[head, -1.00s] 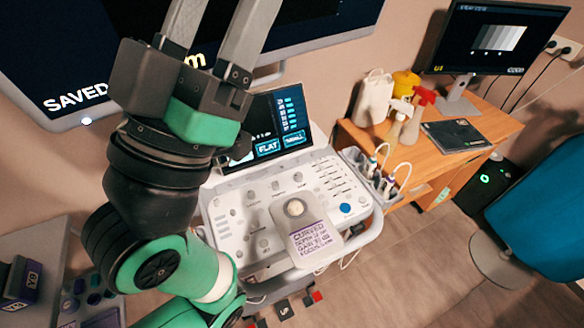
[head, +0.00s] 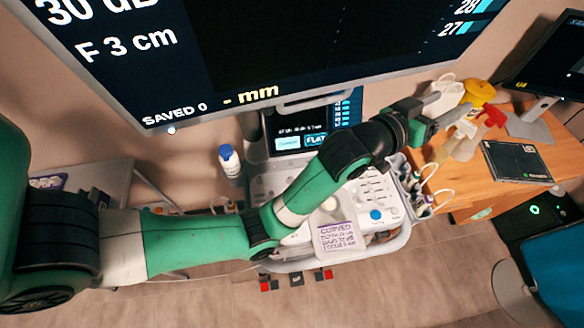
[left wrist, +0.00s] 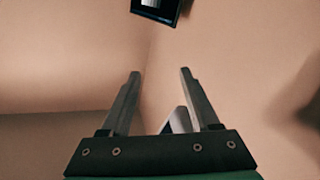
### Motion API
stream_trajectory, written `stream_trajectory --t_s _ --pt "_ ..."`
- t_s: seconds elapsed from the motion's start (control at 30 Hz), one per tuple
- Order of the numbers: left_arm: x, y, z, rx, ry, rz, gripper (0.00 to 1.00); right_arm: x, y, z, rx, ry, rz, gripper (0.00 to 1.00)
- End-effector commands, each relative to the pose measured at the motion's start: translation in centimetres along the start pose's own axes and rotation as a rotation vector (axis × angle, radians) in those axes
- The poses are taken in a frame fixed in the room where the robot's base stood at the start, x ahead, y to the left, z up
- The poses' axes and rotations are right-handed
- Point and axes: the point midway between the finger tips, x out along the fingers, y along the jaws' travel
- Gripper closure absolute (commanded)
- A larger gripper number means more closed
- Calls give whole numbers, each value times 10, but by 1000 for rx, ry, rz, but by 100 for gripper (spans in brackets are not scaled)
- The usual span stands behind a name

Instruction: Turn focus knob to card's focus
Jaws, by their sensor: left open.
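The ultrasound console (head: 283,263) stands in the middle of the head view, with its panel partly hidden under my left arm. The card (head: 340,238) lies at the panel's front edge; "CURVED" heads it, and its smaller lines are too small to read surely. I cannot pick out the focus knob; my arm covers much of the knob area. The big wall screen (head: 250,50) reads "F 3 cm". My left gripper (head: 456,108) reaches past the console's right side, near the bottles. In the left wrist view its fingers (left wrist: 160,73) are apart and empty, facing bare wall.
White bottles (head: 445,97) and a red-topped spray bottle (head: 490,118) stand on the wooden desk (head: 470,195) close to my left gripper. Probes (head: 428,200) hang at the console's right side. A blue-capped bottle (head: 230,160) is at its left. A blue chair (head: 560,240) is at right.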

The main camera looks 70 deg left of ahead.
Motion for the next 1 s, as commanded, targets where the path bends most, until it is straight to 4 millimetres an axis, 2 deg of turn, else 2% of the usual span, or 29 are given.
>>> stream_trajectory --t_s 0.03,0.13,0.23,0.3,0.37,0.5,0.6,0.73,0.83,1.0 --pt "6 -14 8 -8 -77 -51 38 22 0 -20 0 0 0 50" --pt "8 -56 52 -26 -241 -168 38 50 0 -46 0 0 0 50" --pt "-13 -103 98 -46 -419 -305 38 82 0 -76 0 0 0 50" --pt "-38 -133 126 -59 -532 -395 38 104 0 -96 0 1 0 50" --pt "-65 -156 146 -69 -623 -468 38 122 0 -113 0 1 0 50" --pt "-140 -194 175 -94 -807 -618 38 164 0 -152 0 0 0 50" --pt "-192 -209 182 -112 -910 -702 38 191 1 -176 0 0 0 50" --pt "-238 -218 183 -132 -989 -771 38 214 1 -197 0 0 0 50" --pt "-255 -222 186 -139 -1014 -793 38 218 1 -201 0 0 0 50" --pt "-258 -224 193 -141 -1019 -797 38 214 1 -197 0 -1 0 50"
